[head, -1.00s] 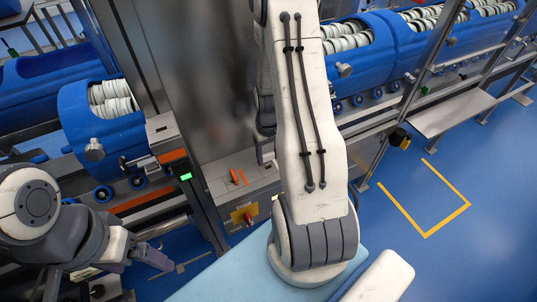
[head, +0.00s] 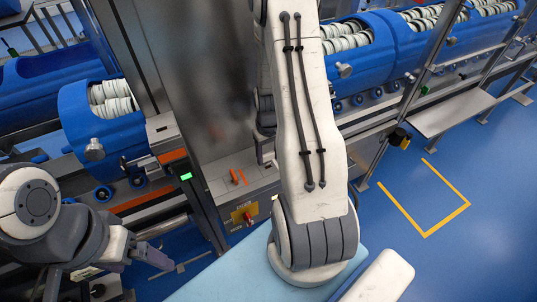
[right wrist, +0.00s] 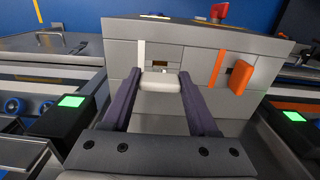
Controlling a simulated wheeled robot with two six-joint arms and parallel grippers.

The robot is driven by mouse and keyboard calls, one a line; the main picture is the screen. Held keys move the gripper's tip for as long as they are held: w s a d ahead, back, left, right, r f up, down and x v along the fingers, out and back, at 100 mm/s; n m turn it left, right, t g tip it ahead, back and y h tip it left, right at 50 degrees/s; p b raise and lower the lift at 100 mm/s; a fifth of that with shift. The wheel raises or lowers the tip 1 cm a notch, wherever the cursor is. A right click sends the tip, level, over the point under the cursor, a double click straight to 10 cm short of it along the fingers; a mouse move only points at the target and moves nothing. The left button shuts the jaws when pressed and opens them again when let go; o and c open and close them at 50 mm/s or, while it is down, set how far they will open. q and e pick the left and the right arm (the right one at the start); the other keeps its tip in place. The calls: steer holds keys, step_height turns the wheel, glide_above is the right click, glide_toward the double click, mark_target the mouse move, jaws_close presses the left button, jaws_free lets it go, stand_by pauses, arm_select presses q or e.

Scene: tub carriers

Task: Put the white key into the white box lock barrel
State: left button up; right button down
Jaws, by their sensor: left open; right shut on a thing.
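The white key (right wrist: 160,82) is held between the two dark fingers of my right gripper (right wrist: 160,92) in the right wrist view. It is in front of the grey box face (right wrist: 190,58), beside a vertical white strip (right wrist: 141,55). A small dark opening with a brownish edge (right wrist: 160,65) shows just above the key. I cannot tell whether the key touches the barrel or is inside it. In the head view my right arm hides the right gripper and the key. My left gripper (head: 150,257) is open and empty at the lower left.
An orange key (right wrist: 240,77) stands on the same box face, beside an orange strip (right wrist: 217,68). A red knob (right wrist: 219,11) is on top in the wrist view. Blue tub carriers (head: 100,130) and a steel column (head: 190,90) stand behind.

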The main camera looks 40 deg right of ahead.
mark_target(268, 160)
steer(key=shift+f+b, duration=1.2)
steer(key=shift+f, duration=0.45)
steer(key=shift+c, duration=0.4)
jaws_free()
steer(key=shift+r, duration=0.15)
step_height(268, 160, up, 10)
steer(key=shift+r+b, duration=0.15)
steer(key=shift+b, duration=0.7)
